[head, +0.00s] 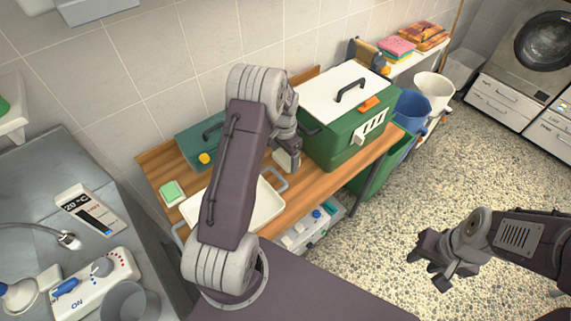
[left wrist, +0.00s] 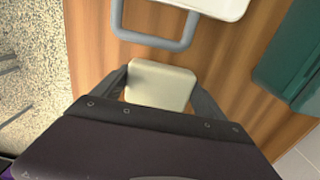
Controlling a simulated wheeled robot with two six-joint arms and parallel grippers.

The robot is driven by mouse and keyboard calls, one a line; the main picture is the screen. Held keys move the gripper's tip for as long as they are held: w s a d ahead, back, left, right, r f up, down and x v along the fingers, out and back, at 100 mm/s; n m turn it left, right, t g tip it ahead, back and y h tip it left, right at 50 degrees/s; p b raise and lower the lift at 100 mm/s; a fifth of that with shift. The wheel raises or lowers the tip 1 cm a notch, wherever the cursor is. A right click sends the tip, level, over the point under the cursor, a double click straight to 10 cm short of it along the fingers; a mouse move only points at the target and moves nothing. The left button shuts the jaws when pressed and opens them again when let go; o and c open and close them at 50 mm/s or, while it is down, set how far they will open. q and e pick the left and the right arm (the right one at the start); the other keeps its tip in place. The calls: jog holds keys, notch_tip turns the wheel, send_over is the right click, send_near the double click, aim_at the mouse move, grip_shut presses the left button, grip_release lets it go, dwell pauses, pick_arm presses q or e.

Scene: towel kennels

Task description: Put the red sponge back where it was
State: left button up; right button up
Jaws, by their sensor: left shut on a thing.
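My left gripper (left wrist: 160,92) is shut on a cream block (left wrist: 158,85) with rounded corners. In the head view the block (head: 287,159) shows below the left gripper (head: 285,150), between the white tray and the green box. I cannot tell whether it touches the wooden bench. I see no sponge that is clearly red. A green and white sponge (head: 172,192) lies at the bench's left end. My right gripper (head: 436,264) is over the speckled floor at the right, apart from everything; its finger gap is unclear.
The white tray (head: 262,208) lies on the wooden bench (head: 308,197), partly behind my left arm. A green box (head: 340,150) with a white lid (head: 337,93) stands right of the block. A flat green case (head: 196,150) is at the back. Folded towels (head: 398,47) lie on a far shelf.

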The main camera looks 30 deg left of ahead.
aim_at(285, 164)
pick_arm(q)
jog(key=shift+f, duration=0.1)
notch_tip(285, 164, down, 3)
jog(key=shift+d+f, duration=0.1)
jog(key=shift+f, duration=0.25)
jog(key=shift+f, duration=0.1)
jog(key=o, duration=1.1)
